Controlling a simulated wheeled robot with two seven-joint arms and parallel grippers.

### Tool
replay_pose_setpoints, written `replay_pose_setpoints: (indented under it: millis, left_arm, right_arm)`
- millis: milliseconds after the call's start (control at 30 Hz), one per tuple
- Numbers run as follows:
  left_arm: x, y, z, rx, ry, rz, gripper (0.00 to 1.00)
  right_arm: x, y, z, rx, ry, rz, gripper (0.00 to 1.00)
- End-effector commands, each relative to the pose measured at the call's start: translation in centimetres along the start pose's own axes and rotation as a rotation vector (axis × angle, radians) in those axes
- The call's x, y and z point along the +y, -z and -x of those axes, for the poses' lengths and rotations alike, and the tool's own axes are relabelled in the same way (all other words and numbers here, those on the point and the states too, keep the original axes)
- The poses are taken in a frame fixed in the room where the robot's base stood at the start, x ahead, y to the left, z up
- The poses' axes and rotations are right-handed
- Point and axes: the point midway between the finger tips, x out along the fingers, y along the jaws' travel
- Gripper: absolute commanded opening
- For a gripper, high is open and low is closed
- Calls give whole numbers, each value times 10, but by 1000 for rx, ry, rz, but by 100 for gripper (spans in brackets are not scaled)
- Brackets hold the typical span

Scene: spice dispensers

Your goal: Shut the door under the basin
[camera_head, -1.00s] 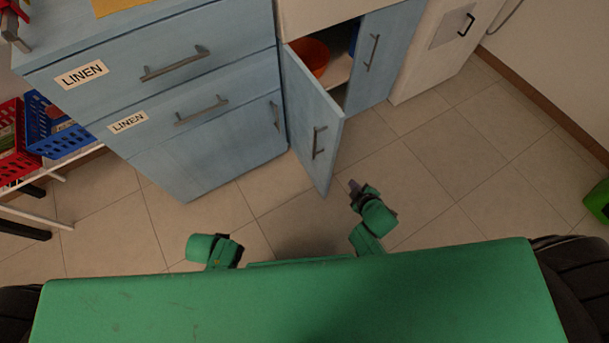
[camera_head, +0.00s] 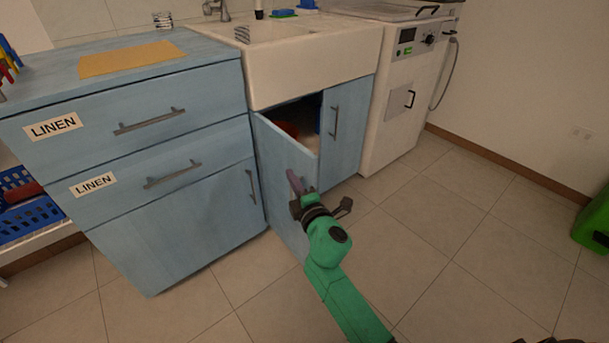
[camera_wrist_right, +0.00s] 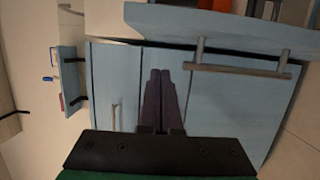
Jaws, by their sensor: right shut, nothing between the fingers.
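The white basin (camera_head: 318,62) sits on a blue cabinet with two doors. The left door (camera_head: 280,172) stands ajar, swung out toward me, with a dark gap above and behind it. The right door (camera_head: 347,125) looks shut. My right gripper (camera_head: 294,180) is shut and empty, its fingers in front of the open door's outer face; I cannot tell if they touch it. They overlap the door's handle area. In the right wrist view the shut fingers (camera_wrist_right: 160,95) point at blue panels, with a bar handle (camera_wrist_right: 240,68) close by to the right. My left gripper is out of view.
A blue LINEN drawer unit (camera_head: 165,215) stands directly left of the door. A white appliance (camera_head: 400,110) stands to the right. The tiled floor in front (camera_head: 440,250) is clear.

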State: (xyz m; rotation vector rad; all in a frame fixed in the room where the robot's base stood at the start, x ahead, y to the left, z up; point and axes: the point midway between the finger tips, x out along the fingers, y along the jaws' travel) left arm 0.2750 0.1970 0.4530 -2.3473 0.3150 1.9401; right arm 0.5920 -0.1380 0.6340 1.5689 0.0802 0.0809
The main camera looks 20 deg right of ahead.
Motion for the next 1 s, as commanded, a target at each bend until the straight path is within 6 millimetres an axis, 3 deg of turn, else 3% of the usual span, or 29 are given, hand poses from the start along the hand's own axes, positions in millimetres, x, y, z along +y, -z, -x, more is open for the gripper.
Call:
replay_pose_setpoints:
  millis: [100,200,767,1000]
  left_arm:
    - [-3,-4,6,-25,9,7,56]
    - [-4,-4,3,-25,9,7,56]
    - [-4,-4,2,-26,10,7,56]
    - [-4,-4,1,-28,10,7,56]
  right_arm:
    - [0,-23,-4,-2,1,4,0]
    - [0,-34,-6,0,1,2,0]
    - [-1,-45,-7,11,1,2,0]
    - [-1,-77,-7,79,2,8,0]
